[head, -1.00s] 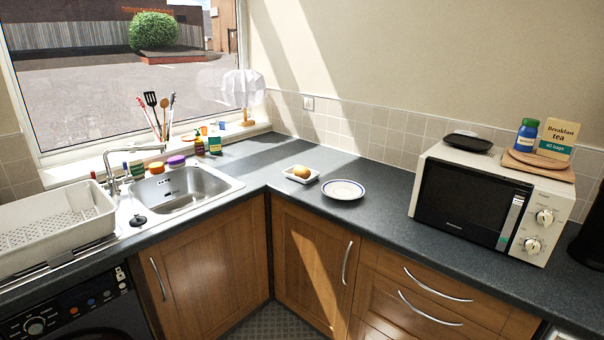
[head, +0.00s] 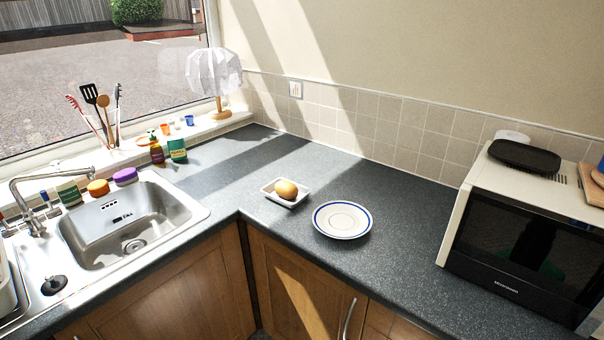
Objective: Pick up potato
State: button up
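The potato (head: 286,189) is a small brown oval. It lies in a small white square dish (head: 271,196) on the dark worktop, near the inner corner of the counter. A white plate with a blue rim (head: 342,220) lies on the worktop just to the right of the dish, apart from it. My gripper does not show in the head view, so its state cannot be seen.
The steel sink (head: 103,215) and its tap (head: 38,190) are on the left. Several bottles stand behind, near a utensil pot. A microwave (head: 533,225) stands on the right. The worktop (head: 400,195) between plate and microwave is clear.

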aim_at(286, 190)
jog(key=u, duration=0.05)
jog(key=i, duration=2)
jog(key=u, duration=0.2)
